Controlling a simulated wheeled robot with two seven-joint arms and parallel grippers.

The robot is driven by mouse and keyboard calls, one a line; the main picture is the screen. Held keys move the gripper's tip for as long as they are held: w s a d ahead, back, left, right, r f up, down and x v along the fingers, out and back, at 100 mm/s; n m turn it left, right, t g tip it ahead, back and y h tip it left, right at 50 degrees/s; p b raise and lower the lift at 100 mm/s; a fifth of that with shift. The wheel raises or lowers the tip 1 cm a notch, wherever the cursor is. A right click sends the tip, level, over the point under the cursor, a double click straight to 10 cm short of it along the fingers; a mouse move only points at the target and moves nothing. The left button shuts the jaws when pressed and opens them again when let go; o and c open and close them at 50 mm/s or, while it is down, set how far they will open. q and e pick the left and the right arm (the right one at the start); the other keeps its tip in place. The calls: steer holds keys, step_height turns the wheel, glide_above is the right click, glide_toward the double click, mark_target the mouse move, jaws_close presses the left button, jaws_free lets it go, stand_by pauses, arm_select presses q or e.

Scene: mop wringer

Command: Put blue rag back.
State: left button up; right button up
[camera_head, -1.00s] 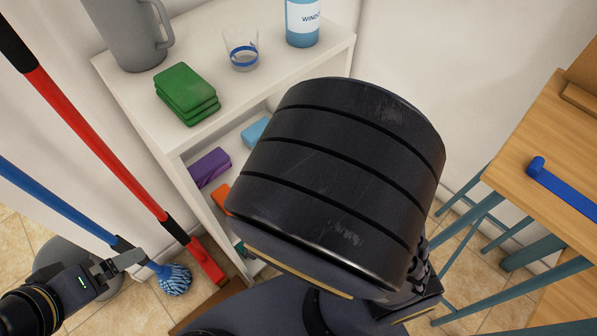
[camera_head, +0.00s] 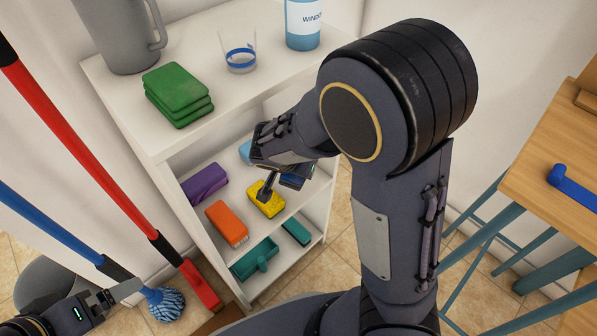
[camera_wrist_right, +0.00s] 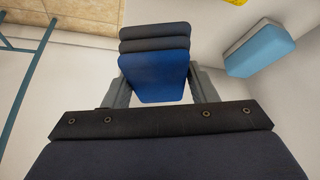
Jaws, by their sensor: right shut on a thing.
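The blue rag (camera_wrist_right: 157,75), a folded dark-blue stack, sits between the fingers of my right gripper (camera_wrist_right: 162,87) in the right wrist view. The gripper is shut on it. In the head view, the right gripper (camera_head: 281,181) is at the shelf unit's (camera_head: 155,140) open middle shelf. Only a sliver of the blue rag (camera_head: 293,181) shows there, mostly hidden by the gripper. My left gripper (camera_head: 122,292) is low at the left, beside the blue mop handle (camera_head: 60,232). I cannot tell whether its fingers grip anything.
The middle shelf holds a purple cloth (camera_head: 204,184), an orange block (camera_head: 226,223), a yellow sponge (camera_head: 266,199) and a light-blue block (camera_wrist_right: 260,48). Teal items (camera_head: 255,260) lie below. Green rags (camera_head: 178,95), a glass (camera_head: 238,52) and a bottle (camera_head: 304,22) stand on top.

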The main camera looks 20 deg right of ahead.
steer(key=w+d, duration=0.2)
steer(key=w, duration=0.1)
steer(key=shift+w, duration=0.1)
steer(key=shift+f+b, duration=0.55)
steer(key=shift+f, duration=0.25)
step_height(320, 180, down, 6)
steer(key=b, duration=0.2)
steer(key=shift+r+b, duration=0.2)
steer(key=shift+b, duration=0.2)
steer(key=shift+w+d, duration=0.1)
steer(key=shift+w, duration=0.05)
steer(key=shift+r, duration=0.1)
